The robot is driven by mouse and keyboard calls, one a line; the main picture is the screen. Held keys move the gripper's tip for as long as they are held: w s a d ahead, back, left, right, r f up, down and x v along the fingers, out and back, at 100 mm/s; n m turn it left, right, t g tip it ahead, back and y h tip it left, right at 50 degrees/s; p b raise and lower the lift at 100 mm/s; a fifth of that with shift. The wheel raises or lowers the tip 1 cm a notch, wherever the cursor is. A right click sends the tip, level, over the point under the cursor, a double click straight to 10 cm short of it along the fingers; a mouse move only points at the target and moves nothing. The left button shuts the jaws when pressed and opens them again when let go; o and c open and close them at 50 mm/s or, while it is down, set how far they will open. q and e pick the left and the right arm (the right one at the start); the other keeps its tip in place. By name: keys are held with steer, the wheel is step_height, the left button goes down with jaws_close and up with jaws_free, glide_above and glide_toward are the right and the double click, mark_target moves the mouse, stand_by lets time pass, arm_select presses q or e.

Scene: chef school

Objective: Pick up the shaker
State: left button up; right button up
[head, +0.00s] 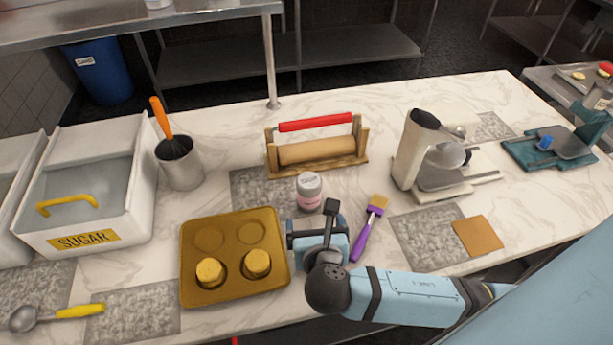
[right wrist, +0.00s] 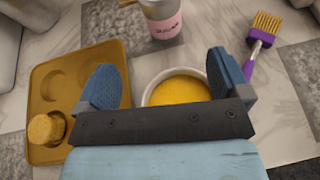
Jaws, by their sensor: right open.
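The shaker (head: 309,192) is a small white container with a pink label, upright on the marble counter just beyond my right gripper (head: 318,226). In the right wrist view the shaker (right wrist: 163,24) stands at the top centre, ahead of the fingertips and not touching them. My right gripper (right wrist: 161,62) is open, its two blue fingers spread apart with nothing held. The shaker's top is cut off in the wrist view. My left gripper is not in view.
A bowl of yellow stuff (right wrist: 178,88) sits below my right gripper. A muffin tray (head: 235,220) is to the left, a purple brush (head: 366,232) to the right. A rolling pin on a wooden stand (head: 318,152) is behind the shaker.

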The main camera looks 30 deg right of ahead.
mark_target(311, 197)
steer(key=x, duration=0.8)
steer(key=shift+w, duration=0.1)
steer(key=x, duration=0.5)
steer(key=shift+w+d+r+p, duration=0.1)
steer(key=shift+d+p, duration=0.15)
steer(key=shift+p, duration=0.15)
steer(key=c, duration=1.1)
steer(key=shift+r, duration=0.1)
